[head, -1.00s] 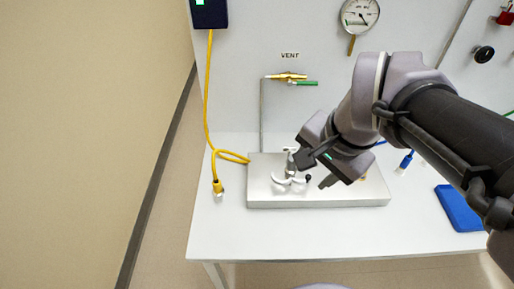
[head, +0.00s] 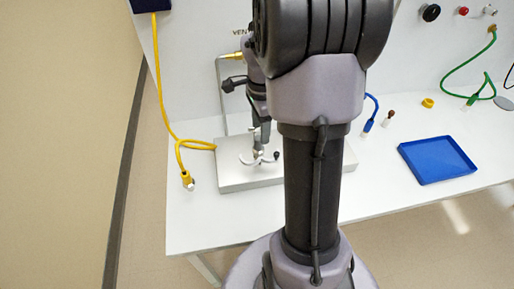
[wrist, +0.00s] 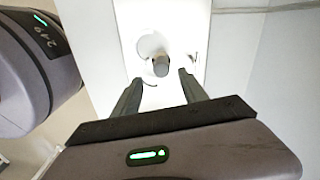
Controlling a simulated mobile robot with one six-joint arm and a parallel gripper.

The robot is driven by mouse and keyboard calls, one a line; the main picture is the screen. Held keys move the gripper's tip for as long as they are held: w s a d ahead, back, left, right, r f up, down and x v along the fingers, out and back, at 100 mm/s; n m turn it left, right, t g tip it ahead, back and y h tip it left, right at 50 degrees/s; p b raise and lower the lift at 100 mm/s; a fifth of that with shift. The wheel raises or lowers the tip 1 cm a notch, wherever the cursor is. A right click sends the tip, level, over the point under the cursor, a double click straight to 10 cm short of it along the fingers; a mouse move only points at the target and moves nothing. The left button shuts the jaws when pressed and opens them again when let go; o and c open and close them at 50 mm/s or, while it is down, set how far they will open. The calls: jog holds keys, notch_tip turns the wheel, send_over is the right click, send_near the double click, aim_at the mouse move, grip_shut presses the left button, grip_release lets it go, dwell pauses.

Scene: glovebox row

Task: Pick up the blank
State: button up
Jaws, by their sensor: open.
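A small grey cylindrical piece (wrist: 161,66), likely the blank, shows in the wrist view between and just beyond my fingertips. I cannot tell for sure that it is the blank. White curved parts stand around it, and they show in the head view as a silver fitting (head: 258,159) on the grey plate (head: 235,181). My gripper (wrist: 158,77) is open, with one finger to each side of the piece. In the head view, my gripper (head: 261,136) points down over the fitting, and my arm hides much of the plate's right part.
A blue tray (head: 437,160) lies on the white bench (head: 215,222) at right. A yellow cable (head: 159,95) runs down to the bench's left end. Blue (head: 368,124) and green (head: 472,100) plugs and a yellow cap (head: 428,103) lie farther back. The front right bench is clear.

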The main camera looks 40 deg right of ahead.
aim_at(259, 138)
jog(key=f+b, duration=0.1)
jog(key=f, duration=0.3)
jog(key=f+b, duration=0.1)
jog(key=f, duration=0.1)
jog(key=shift+w+a+b, duration=0.1)
jog(key=shift+w+b, duration=0.15)
jog(key=shift+b, duration=0.1)
jog(key=shift+r, duration=0.15)
grip_shut()
